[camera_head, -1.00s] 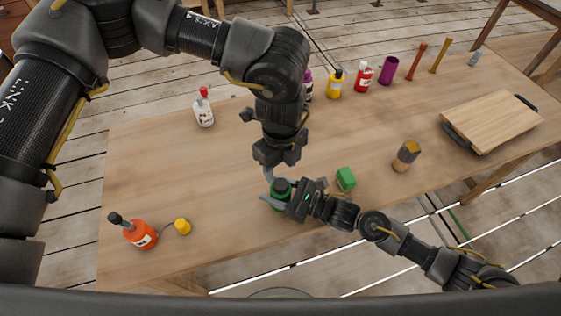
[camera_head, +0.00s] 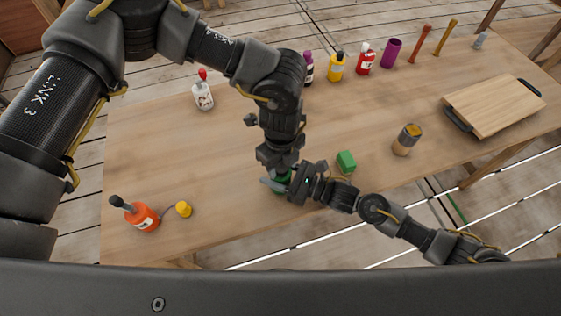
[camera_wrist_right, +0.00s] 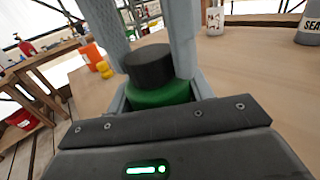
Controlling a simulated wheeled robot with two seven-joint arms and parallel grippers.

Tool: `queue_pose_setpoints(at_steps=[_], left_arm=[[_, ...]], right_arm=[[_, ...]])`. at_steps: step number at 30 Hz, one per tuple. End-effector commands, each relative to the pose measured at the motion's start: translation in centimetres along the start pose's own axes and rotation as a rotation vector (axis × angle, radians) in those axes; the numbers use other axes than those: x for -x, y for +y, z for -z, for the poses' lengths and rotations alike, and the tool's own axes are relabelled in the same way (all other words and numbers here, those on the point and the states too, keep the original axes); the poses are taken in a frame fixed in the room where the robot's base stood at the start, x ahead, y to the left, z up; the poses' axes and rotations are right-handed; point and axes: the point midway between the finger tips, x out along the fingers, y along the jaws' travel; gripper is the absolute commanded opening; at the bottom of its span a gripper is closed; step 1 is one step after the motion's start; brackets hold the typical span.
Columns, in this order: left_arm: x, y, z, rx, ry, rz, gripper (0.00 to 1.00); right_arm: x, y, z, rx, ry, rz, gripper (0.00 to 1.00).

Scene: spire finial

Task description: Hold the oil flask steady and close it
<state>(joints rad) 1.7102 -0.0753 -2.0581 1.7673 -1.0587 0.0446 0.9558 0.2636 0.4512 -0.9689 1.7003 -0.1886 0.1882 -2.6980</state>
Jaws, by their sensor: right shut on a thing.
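The green oil flask (camera_head: 281,187) stands near the front edge of the table, mostly hidden by my grippers in the head view. My right gripper (camera_head: 282,188) is shut around its body from the right. In the right wrist view the green body (camera_wrist_right: 160,95) sits between the grey fingers, and a black cap (camera_wrist_right: 148,66) sits on top. I cannot tell how tightly the cap is seated. My left gripper (camera_head: 277,170) points down over the flask. Its two grey fingers (camera_wrist_right: 149,55) stand on either side of the cap; whether they press on it is unclear.
An orange bottle (camera_head: 142,217) and a yellow cap (camera_head: 183,209) are at the front left. A white bottle (camera_head: 203,96) and several coloured bottles stand behind. A cutting board (camera_head: 493,105) lies at right.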

Motion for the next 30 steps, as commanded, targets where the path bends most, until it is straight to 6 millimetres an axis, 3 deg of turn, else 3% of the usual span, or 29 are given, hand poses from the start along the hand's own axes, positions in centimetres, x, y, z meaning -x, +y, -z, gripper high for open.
queue_pose_setpoints(at_steps=[1, 8, 14, 30], left_arm=[[0.01, 0.0, 0.0, 0.0, 0.0, 0.0, 0.36], [0.02, 0.01, -0.01, 0.0, 0.0, 0.0, 0.07], [0.01, 0.0, 0.01, -0.135, 0.001, 0.001, 0.06], [-0.08, -0.01, 0.02, -1.48, -0.001, 0.001, 0.06]], right_arm=[[0.0, -0.01, 0.0, 0.0, 0.0, 0.0, 0.0], [0.0, -0.02, 0.0, 0.0, 0.0, 0.0, 0.0], [0.01, -0.02, 0.0, 0.0, 0.0, 0.0, 0.0], [0.01, -0.01, 0.0, 0.0, 0.0, 0.0, 0.0]])
